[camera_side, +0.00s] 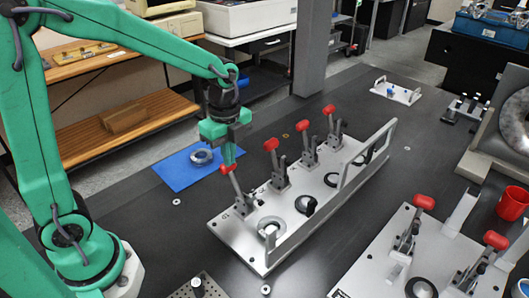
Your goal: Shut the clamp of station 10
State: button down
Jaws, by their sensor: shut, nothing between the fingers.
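A pale fixture plate (285,235) holds a row of several toggle clamps with red-tipped handles. The nearest clamp (240,200) stands with its handle raised and leaning left, its red tip (228,168) up. A metal ring (270,226) lies on the plate beside it. The other clamps in the row (278,170) also have raised handles. My gripper (229,160) is shut and empty, pointing down right at the nearest red tip; I cannot tell whether they touch. The marking on the plate by this clamp is too small to read, so I cannot tell which clamp is station 10.
A raised rail (366,150) runs along the plate's right side. A blue mat (185,172) with a ring (201,156) lies to the left. A second clamp plate (370,272) and a red cup (512,203) stand at right. Dark table between the plates is clear.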

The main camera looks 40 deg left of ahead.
jog(key=a+f, duration=0.6)
jog(key=a, duration=0.1)
jog(key=shift+a+f, duration=0.25)
jog(key=shift+a, duration=0.05)
jog(key=shift+r, duration=0.15)
dwell(1.4)
jog(key=a+r, duration=0.5)
jog(key=r, duration=0.6)
jog(key=shift+a+r, duration=0.3)
jog(key=shift+d, duration=0.1)
